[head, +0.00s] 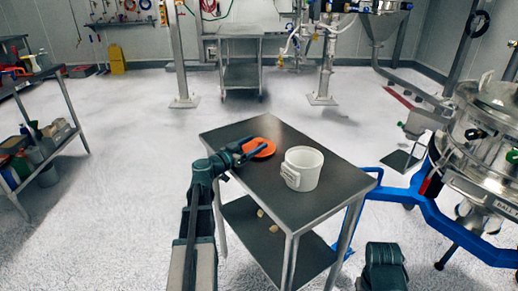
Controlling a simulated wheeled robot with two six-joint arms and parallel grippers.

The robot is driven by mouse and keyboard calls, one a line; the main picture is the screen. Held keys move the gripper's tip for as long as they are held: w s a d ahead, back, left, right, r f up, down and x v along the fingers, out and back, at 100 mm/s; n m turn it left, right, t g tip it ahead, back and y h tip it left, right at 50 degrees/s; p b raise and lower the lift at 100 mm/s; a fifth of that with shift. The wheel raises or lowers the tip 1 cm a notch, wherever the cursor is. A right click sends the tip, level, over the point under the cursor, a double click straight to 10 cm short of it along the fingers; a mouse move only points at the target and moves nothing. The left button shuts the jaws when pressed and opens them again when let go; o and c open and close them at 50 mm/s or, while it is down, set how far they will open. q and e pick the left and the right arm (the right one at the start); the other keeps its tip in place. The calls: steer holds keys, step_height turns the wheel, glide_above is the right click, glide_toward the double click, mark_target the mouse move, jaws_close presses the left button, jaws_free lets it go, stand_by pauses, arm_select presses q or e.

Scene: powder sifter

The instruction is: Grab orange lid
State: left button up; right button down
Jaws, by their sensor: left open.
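The orange lid (262,147) lies flat near the far left part of the dark table top (319,196). My left gripper (241,153) is open at the lid's left edge, close to or touching it; I cannot tell whether the rim is between its fingers. Part of the lid's near left edge is hidden by the gripper. A white bucket (307,170) with a label stands upright and open on the table, to the right of the lid. My right arm shows only as a dark link at the bottom right, and its gripper is not visible.
The table has a lower shelf (262,238) with small pale pieces on it. A steel sifter machine (487,135) on a blue frame (420,205) stands at the right. A shelf rack with bins (37,150) is at the left. The floor between is clear.

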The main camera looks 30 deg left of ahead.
arm_select(q)
steer(key=shift+w, duration=0.2)
steer(key=shift+c, duration=0.3)
jaws_close()
steer(key=shift+d+r, duration=0.1)
steer(key=shift+d, duration=0.05)
